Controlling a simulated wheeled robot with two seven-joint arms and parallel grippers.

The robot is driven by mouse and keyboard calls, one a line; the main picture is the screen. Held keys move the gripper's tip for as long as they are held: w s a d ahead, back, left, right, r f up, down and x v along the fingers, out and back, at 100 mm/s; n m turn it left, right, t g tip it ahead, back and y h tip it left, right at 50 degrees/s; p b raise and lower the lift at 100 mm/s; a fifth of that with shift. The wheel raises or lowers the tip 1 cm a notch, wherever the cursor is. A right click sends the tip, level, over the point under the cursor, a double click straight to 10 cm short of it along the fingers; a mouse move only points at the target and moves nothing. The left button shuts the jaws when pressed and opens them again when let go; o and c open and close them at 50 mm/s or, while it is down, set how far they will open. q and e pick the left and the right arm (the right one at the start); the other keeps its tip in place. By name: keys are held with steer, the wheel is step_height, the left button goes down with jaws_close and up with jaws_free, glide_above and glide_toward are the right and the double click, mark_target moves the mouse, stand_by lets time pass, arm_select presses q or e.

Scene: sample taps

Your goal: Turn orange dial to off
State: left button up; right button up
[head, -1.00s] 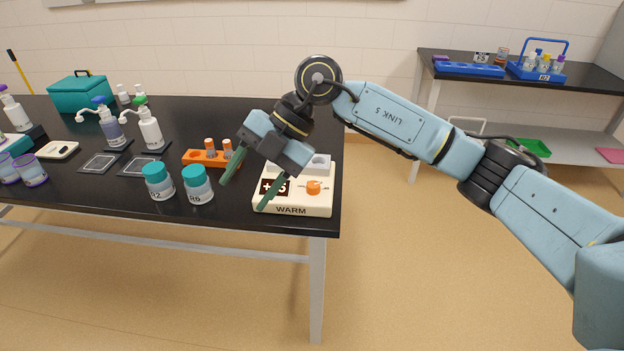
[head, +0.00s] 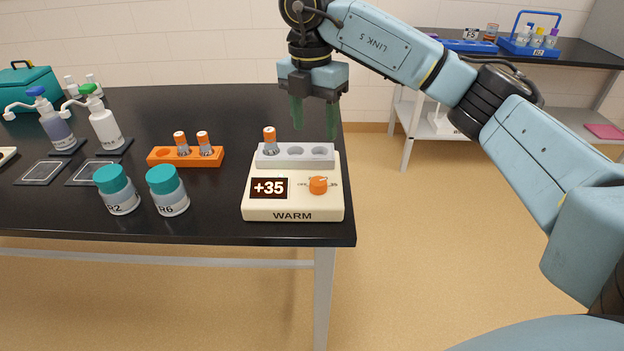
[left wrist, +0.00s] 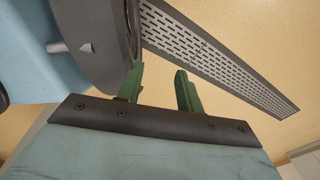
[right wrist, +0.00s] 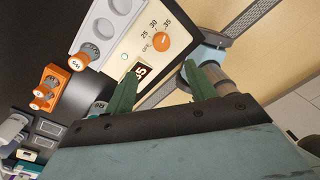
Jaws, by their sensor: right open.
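The orange dial (head: 318,185) sits on the front right of a cream warmer (head: 293,214) marked WARM, whose display (head: 269,188) reads +35. In the right wrist view the dial (right wrist: 162,41) has marks 25, 30 and 35 around it, and it seems turned toward 35. My right gripper (head: 315,115) is open and empty, fingers pointing down, above and behind the warmer, apart from the dial. Its fingers show in the right wrist view (right wrist: 162,75). My left gripper (left wrist: 158,78) is open and empty in the left wrist view, and outside the head view.
A grey holder (head: 295,160) on the warmer's back holds one orange-capped vial (head: 270,138). An orange rack (head: 187,160) with two vials and two teal-lidded jars (head: 118,190) stand to the left. The table's right edge lies close to the warmer.

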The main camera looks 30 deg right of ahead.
steer(key=b, duration=0.2)
glide_above(318, 181)
steer(key=f, duration=0.4)
steer(key=shift+w+a+f, duration=0.15)
steer(key=shift+w+f, duration=0.05)
steer(key=shift+f, duration=0.15)
step_height(318, 181, down, 7)
steer(key=shift+s, duration=0.15)
steer(key=shift+f+b, duration=0.35)
steer(key=shift+f, duration=0.15)
arm_select(q)
steer(key=w, duration=0.3)
steer(key=w+f, duration=0.1)
steer(key=shift+w+a, duration=0.3)
arm_select(e)
steer(key=c, duration=1)
steer(key=shift+o, duration=0.2)
